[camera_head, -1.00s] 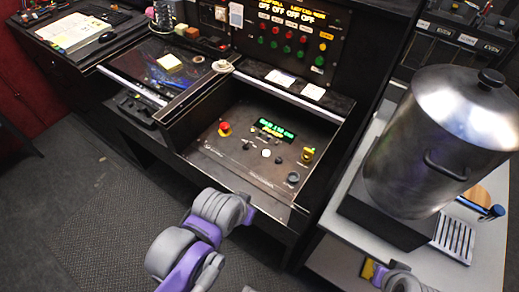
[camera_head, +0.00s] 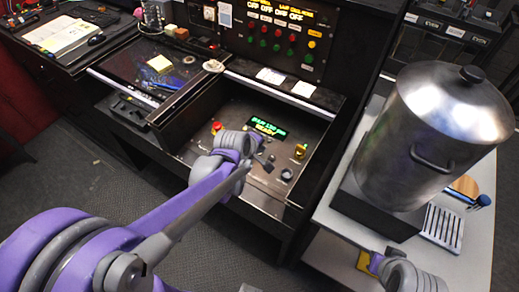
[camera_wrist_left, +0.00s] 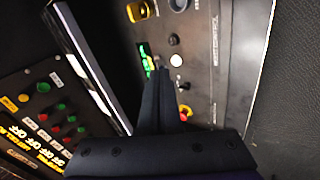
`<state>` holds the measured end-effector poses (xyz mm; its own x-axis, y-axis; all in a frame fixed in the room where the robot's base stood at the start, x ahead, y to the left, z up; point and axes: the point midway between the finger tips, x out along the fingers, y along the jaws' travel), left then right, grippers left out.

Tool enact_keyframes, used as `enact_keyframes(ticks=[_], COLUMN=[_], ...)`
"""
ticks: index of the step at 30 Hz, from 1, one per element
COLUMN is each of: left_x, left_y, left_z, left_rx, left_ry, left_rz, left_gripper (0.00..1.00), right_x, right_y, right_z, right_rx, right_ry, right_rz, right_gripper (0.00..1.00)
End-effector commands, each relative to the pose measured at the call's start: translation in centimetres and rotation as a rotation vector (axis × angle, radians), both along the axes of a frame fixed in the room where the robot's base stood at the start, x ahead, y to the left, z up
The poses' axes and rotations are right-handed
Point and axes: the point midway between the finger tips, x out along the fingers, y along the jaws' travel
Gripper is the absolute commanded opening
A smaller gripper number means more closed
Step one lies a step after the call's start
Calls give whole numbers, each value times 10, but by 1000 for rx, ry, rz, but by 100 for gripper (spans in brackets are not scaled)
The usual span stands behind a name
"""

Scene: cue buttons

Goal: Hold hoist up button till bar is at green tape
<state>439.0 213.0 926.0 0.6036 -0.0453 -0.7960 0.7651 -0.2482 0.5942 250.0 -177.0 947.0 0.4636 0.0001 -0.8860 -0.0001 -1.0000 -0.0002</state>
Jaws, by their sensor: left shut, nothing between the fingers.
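The control panel (camera_head: 202,152) is a dark recessed board with a lit green display (camera_head: 267,128). It carries a red button on a yellow base (camera_head: 217,127), a yellow switch (camera_head: 300,151) and a black knob (camera_head: 287,174). My left gripper (camera_head: 266,158) is over the middle of this panel and hides some controls. In the left wrist view its dark fingers (camera_wrist_left: 161,70) are shut and empty, pointing at the panel beside a small white button (camera_wrist_left: 175,60). I cannot tell whether they touch anything, or which control is hoist up. I see no bar or green tape.
A large steel pot (camera_head: 440,140) stands on a dark block on the light table at right, beside a slatted rack (camera_head: 442,228). An upright panel of red and green buttons (camera_head: 280,36) stands behind.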

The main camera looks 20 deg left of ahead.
Motion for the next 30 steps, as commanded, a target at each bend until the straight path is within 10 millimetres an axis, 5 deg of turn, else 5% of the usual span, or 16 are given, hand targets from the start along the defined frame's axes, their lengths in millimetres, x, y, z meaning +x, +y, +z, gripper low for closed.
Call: enact_keyframes(ticks=[3,10,16,30], left_x=[47,101,116,116], left_y=[20,52,64,64], left_z=[-19,-59,-76,-80], left_rx=[-199,-523,-647,-657], left_ry=[-35,-84,-100,-100], left_rz=[254,625,755,767], left_gripper=[0,0,0,0], right_x=[2,5,6,5], right_y=[0,0,0,0], right_z=[7,13,15,13], right_rx=[0,0,0,0], right_ry=[-5,-10,-11,-10], right_rz=[0,0,0,0], right_gripper=[0,0,0,0])
